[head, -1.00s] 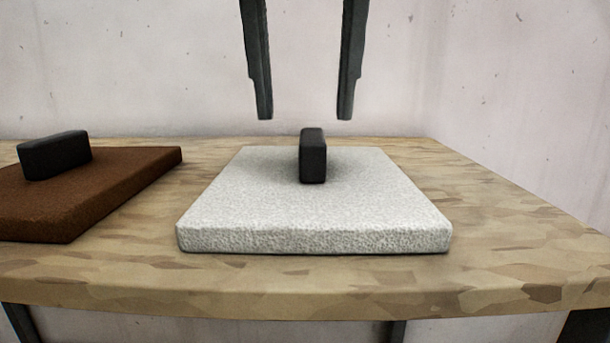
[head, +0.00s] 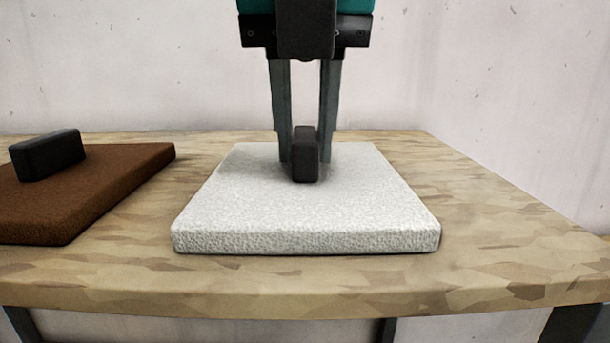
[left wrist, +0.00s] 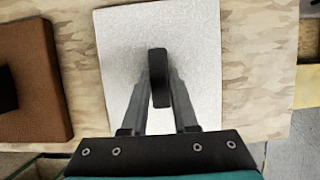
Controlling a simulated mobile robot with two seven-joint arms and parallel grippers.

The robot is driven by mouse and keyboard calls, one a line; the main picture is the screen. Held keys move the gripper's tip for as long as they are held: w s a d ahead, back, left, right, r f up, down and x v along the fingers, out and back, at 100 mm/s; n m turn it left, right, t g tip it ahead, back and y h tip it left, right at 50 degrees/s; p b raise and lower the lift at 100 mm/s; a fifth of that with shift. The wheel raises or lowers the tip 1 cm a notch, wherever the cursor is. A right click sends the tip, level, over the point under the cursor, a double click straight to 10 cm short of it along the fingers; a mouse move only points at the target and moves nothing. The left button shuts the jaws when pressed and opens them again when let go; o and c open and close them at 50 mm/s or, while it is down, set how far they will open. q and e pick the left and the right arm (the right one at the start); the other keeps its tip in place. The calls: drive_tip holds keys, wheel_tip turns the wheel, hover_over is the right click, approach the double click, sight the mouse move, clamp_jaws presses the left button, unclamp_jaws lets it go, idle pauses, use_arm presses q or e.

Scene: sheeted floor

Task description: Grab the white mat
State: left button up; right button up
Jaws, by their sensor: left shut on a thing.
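The white mat (head: 240,205) is a thick, textured square slab lying flat on the table, with a black block-like handle (head: 305,167) standing up from its middle. In the left wrist view the white mat (left wrist: 120,55) and its black handle (left wrist: 158,62) also show. My left gripper (head: 305,158) comes down from above and is shut on the black handle, one finger on each side; it also shows in the left wrist view (left wrist: 160,85). The mat rests on the table. My right gripper is in neither view.
A brown mat (head: 110,195) with its own black handle (head: 47,154) lies to the left, partly out of frame. The wooden table (head: 490,235) is bare to the right of the white mat. A pale wall (head: 500,80) stands behind.

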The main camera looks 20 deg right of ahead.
use_arm(q)
clamp_jaws()
drive_tip(key=shift+r, duration=0.15)
